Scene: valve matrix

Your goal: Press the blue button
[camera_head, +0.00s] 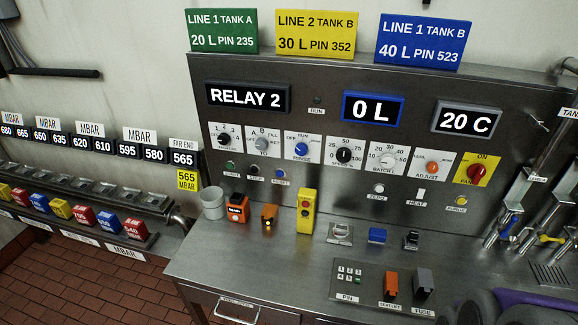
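Several blue controls show in the head view. A small round blue button (278,174) sits on the lower left of the steel panel, right of a green and a dark button. A blue rotary knob (301,149) is on the panel above. Dark rounded shapes at the bottom right may be part of my arm, but no gripper fingers show.
The steel bench (250,265) carries a grey cup (212,203), an orange device (237,208), a yellow control box (306,211) and a keypad plate (350,276). Pipes with levers stand at the right. Coloured blocks line a rack at the left. Red tiled floor (80,285) lies open at lower left.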

